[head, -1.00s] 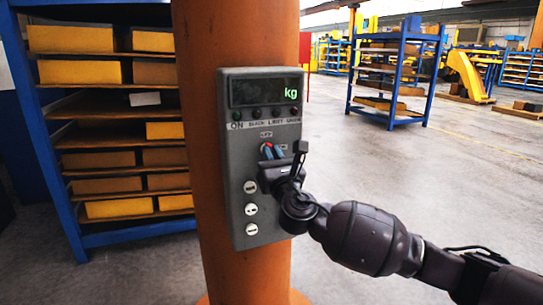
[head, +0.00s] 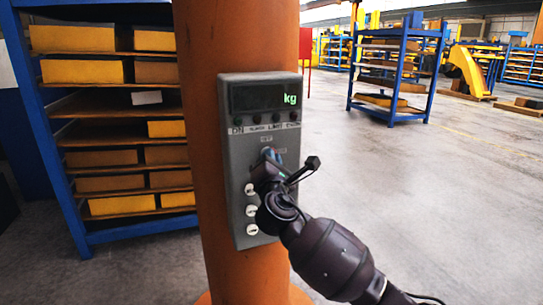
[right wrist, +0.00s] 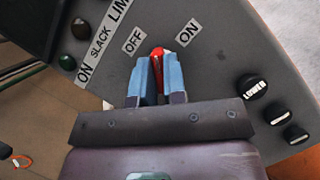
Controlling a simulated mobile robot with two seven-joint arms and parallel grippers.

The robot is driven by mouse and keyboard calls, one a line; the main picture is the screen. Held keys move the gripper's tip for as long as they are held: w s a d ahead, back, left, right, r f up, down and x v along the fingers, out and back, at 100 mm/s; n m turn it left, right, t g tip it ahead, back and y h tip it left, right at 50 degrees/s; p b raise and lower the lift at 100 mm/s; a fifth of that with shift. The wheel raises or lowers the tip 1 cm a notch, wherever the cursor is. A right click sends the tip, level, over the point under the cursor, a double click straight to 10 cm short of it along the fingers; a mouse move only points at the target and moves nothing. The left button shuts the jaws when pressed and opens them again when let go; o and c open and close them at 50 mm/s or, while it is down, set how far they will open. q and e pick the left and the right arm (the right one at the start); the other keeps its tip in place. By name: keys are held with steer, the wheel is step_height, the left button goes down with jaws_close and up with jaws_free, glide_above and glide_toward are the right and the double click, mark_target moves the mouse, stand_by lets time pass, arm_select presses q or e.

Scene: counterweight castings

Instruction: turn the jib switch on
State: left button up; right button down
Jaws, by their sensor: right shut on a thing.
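The jib switch is a red lever on the grey control box (head: 232,165), which is fixed to an orange column. In the right wrist view the red lever (right wrist: 157,53) stands between the blue fingertips of my right gripper (right wrist: 157,78), with the OFF label (right wrist: 134,41) to its left and the ON label (right wrist: 188,33) to its right. My right gripper (head: 268,156) is shut on the lever at the middle of the box in the head view. The fingers hide most of the lever, so its exact setting is unclear. My left gripper is not in view.
A blue shelf (head: 75,200) with yellow and brown bins stands left.

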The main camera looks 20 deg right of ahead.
steer(key=shift+m+g+h+p, duration=0.25)
steer(key=shift+m+g+p, duration=0.55)
steer(key=shift+m, duration=0.95)
steer(key=shift+m+g+h+p, duration=0.3)
steer(key=shift+m+g+p, duration=0.45)
steer(key=shift+m, duration=0.95)
steer(key=shift+m+g+h+p, duration=0.25)
steer(key=shift+m+g+p, duration=0.2)
steer(key=shift+m+p, duration=1)
steer(key=shift+m+b, duration=0.3)
steer(key=shift+m, duration=0.1)
steer(key=c, duration=1.2)
jaws_free()
steer(key=shift+a, duration=0.1)
